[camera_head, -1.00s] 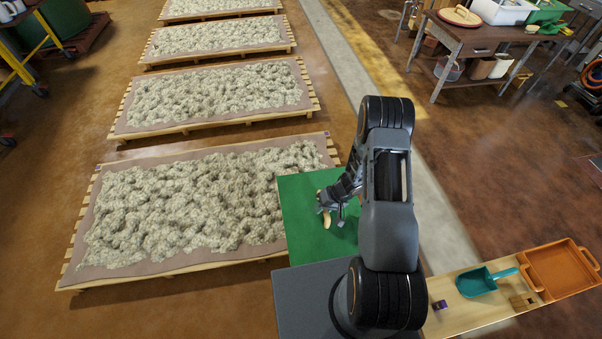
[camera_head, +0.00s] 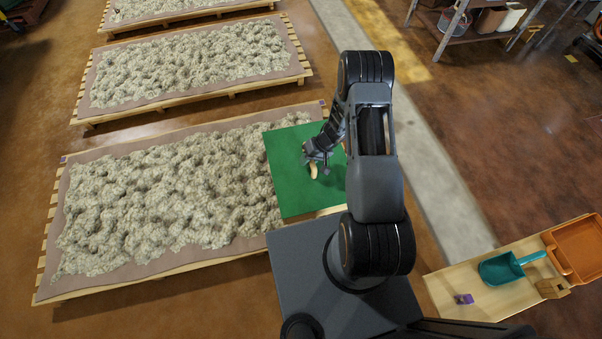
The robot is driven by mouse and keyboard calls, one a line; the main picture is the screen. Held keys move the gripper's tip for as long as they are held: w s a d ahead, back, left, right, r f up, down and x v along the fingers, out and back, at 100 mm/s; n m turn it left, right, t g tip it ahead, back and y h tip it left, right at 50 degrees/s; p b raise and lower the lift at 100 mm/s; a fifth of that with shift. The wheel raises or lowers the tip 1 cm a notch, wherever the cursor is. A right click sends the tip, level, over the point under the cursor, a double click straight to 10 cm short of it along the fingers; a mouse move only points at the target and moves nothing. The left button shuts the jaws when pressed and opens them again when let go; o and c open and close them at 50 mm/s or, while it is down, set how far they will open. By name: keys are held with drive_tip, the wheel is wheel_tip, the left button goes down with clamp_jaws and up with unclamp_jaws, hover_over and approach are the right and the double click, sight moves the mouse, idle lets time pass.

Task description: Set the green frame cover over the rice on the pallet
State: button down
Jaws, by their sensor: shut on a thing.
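The green frame cover (camera_head: 290,182) is a flat green panel with a pale knob-like handle (camera_head: 313,172). My gripper (camera_head: 314,168) is shut on that handle. The cover lies over the right end of the nearest rice bed and reaches past the pallet's right side. The rice (camera_head: 165,195) is a lumpy pale heap on a brown cloth, on the slatted wooden pallet (camera_head: 150,284). Most of the rice to the left is bare. My arm hides the cover's right part. I cannot tell whether the cover touches the rice.
More rice pallets (camera_head: 190,68) stand behind in a row. At the lower right a wooden board (camera_head: 440,290) holds a teal scoop (camera_head: 503,267), an orange tray (camera_head: 570,250) and a small purple thing (camera_head: 464,299). A workbench (camera_head: 455,35) stands at the upper right.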

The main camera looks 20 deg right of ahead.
drive_tip(key=w+f+b, duration=0.3)
drive_tip(key=f+b, duration=0.4)
drive_tip(key=w+f+b, duration=0.3)
drive_tip(key=f+b, duration=0.4)
drive_tip(key=f, duration=0.1)
drive_tip(key=shift+w+a+f+b, duration=0.15)
drive_tip(key=shift+a+b, duration=0.2)
drive_tip(key=shift+b, duration=0.05)
wheel_tip(320, 180, down, 15)
drive_tip(key=b, duration=1.2)
drive_tip(key=shift+f, duration=0.3)
drive_tip(key=shift+f, duration=0.2)
drive_tip(key=c, duration=1.5)
unclamp_jaws()
drive_tip(key=shift+c, duration=0.2)
clamp_jaws()
